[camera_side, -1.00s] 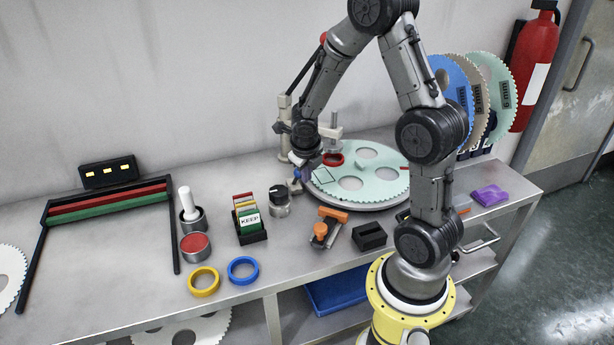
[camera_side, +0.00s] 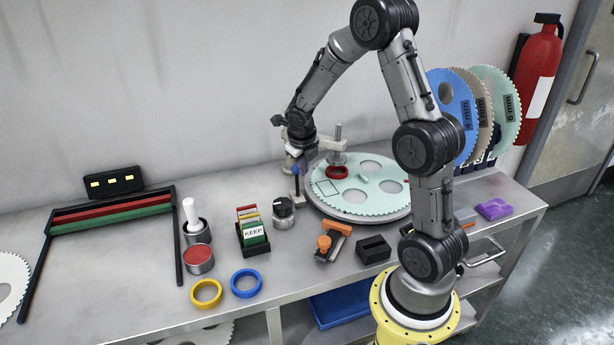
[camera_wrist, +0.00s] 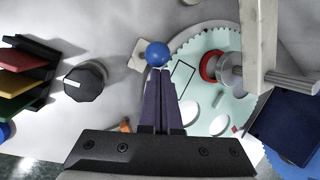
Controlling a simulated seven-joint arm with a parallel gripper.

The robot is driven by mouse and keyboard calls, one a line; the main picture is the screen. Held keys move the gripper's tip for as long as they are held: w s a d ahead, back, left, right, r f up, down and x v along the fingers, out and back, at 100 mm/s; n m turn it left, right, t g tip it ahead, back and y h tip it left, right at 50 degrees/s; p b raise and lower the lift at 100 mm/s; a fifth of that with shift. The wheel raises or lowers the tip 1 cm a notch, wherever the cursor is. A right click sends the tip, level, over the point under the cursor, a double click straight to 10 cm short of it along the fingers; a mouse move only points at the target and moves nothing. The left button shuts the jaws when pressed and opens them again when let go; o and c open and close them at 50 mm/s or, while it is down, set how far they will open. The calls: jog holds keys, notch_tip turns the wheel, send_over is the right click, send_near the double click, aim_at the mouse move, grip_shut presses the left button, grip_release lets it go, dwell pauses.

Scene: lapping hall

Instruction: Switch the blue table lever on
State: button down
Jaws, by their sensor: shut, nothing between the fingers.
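The blue table lever's round blue knob (camera_wrist: 157,53) shows in the wrist view, just past my fingertips, over a pale square base (camera_wrist: 140,56). In the side view the knob (camera_side: 296,170) is small and sits on a thin upright beside the lapping plate (camera_side: 350,200). My gripper (camera_wrist: 160,72) is shut and empty, its fingers side by side. Its tips are close to the knob; I cannot tell whether they touch it. In the side view my gripper (camera_side: 301,163) is partly lost against the hardware behind. The lever's stem is mostly hidden by my fingers in the wrist view.
A black-topped dial (camera_side: 283,208) stands left of the lever. A card holder (camera_side: 254,240) is further left. A red ring (camera_side: 337,172) sits on the toothed plate. An orange-handled tool (camera_side: 333,240) and a black block (camera_side: 373,249) lie in front.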

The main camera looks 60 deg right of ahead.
jog(key=w+d, duration=0.2)
jog(key=shift+w+d, duration=0.3)
jog(key=shift+w+d+f, duration=0.3)
jog(key=shift+w+d, duration=0.3)
jog(key=shift+d, duration=0.05)
jog(key=shift+w+d+f, duration=0.25)
jog(key=shift+w+d, duration=0.35)
jog(key=shift+d, duration=0.15)
jog(key=v, duration=1.5)
jog(key=shift+s+g, duration=0.2)
jog(key=shift+g, duration=0.1)
jog(key=shift+f, duration=0.1)
